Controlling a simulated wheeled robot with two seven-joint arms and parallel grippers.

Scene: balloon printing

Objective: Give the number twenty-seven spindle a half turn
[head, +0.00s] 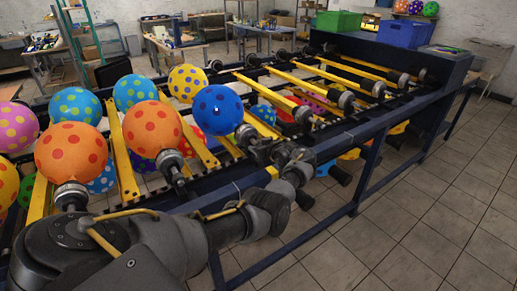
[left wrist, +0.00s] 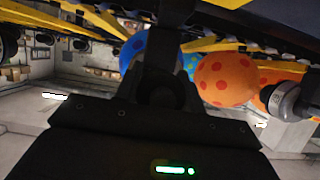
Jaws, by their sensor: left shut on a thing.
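Several spindles line the blue-framed rack, some bearing polka-dot balloons. No spindle number is legible, so I cannot read which is twenty-seven. A dark blue balloon (head: 218,110) sits by the end of my left gripper (head: 258,148), at the rack's near edge. The gripper is shut on a spindle end there, mostly hidden by the gripper and wrist. In the left wrist view the dark gripper body (left wrist: 165,95) covers the middle, with the blue balloon (left wrist: 140,50) partly behind it and an orange balloon (left wrist: 225,78) to the right. My right gripper is not in view.
Orange balloons (head: 152,129) (head: 71,153) on spindles stand left of the gripper, close to my arm. Bare spindles (head: 304,116) run along the rack to the right. Green (head: 338,22) and blue (head: 403,33) crates sit at the far end. The tiled floor at right is clear.

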